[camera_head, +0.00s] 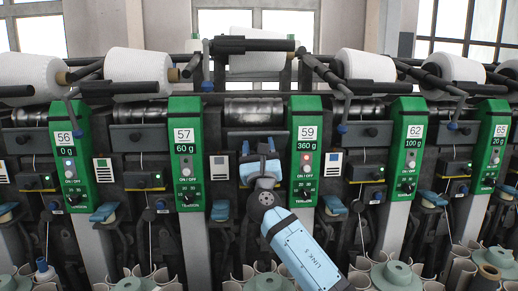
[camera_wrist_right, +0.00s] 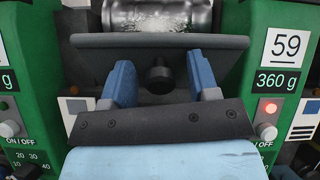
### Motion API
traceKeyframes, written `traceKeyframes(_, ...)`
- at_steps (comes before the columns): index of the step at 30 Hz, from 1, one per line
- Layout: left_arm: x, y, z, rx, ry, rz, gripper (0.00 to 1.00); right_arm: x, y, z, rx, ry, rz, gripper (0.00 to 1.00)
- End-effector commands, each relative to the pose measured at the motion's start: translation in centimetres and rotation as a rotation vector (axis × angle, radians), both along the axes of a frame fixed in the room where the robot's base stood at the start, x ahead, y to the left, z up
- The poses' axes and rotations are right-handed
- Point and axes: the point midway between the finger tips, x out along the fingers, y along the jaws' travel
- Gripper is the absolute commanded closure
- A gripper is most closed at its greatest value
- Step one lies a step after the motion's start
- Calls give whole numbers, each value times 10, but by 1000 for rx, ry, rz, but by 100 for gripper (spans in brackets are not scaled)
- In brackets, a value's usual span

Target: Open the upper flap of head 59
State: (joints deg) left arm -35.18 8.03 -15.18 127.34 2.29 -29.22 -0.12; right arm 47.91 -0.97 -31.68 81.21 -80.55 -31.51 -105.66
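Head 59's green panel (camera_head: 305,150) reads 360 g, and its sign (camera_wrist_right: 286,46) also shows at the right of the wrist view. To its left, the dark upper flap (camera_wrist_right: 95,41) spans below the metal drum (camera_wrist_right: 158,17), with a round black knob (camera_wrist_right: 158,76) on its front. My right gripper (camera_head: 258,147) is in front of this flap. In the wrist view, its two blue fingers (camera_wrist_right: 160,70) are open, one on each side of the knob, with gaps between. Whether the fingertips touch the flap cannot be told. My left gripper is not in view.
Neighbouring green panels 57 (camera_head: 187,150) and 62 (camera_head: 409,140) flank this head. Dark cradle arms (camera_head: 250,45) and white yarn cones (camera_head: 365,65) are above. Blue levers (camera_head: 221,210) and cone holders with tubes (camera_head: 395,275) lie below. A red lamp is lit on panel 59.

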Motion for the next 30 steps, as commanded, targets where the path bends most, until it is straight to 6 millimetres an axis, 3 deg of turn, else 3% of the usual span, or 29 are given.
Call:
traceKeyframes(8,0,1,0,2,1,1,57,-6,0,-4,0,-1,0,45)
traceKeyframes(24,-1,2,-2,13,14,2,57,-95,0,-68,0,2,1,45)
traceKeyframes(30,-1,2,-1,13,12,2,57,-110,0,-79,0,1,0,45)
